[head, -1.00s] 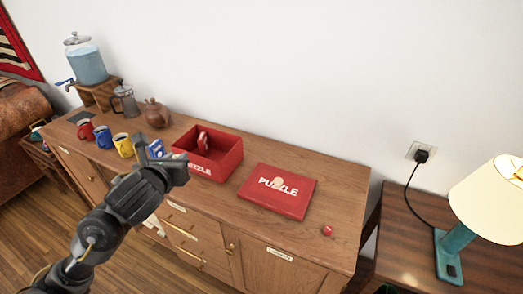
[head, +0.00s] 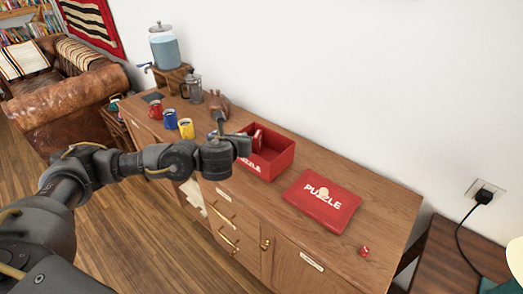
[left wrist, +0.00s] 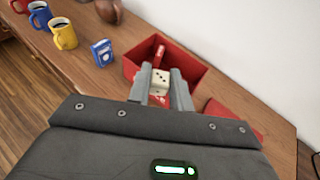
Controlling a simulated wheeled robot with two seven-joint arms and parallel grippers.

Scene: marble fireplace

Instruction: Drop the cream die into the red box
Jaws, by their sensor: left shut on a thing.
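My left gripper (left wrist: 162,92) is shut on the cream die (left wrist: 160,79), which shows dark pips between the fingertips in the left wrist view. The red box (left wrist: 190,68) is open and lies just beyond the fingertips. In the head view my left gripper (head: 232,141) is at the left side of the red box (head: 275,167), and the die cannot be made out there. From these views I cannot tell exactly how far the die is above the box rim. My right gripper is not in view.
A small red die (head: 365,251) is farther right. Mugs (head: 171,119), a blue card pack (left wrist: 103,53) and a brown pot (head: 217,102) stand left.

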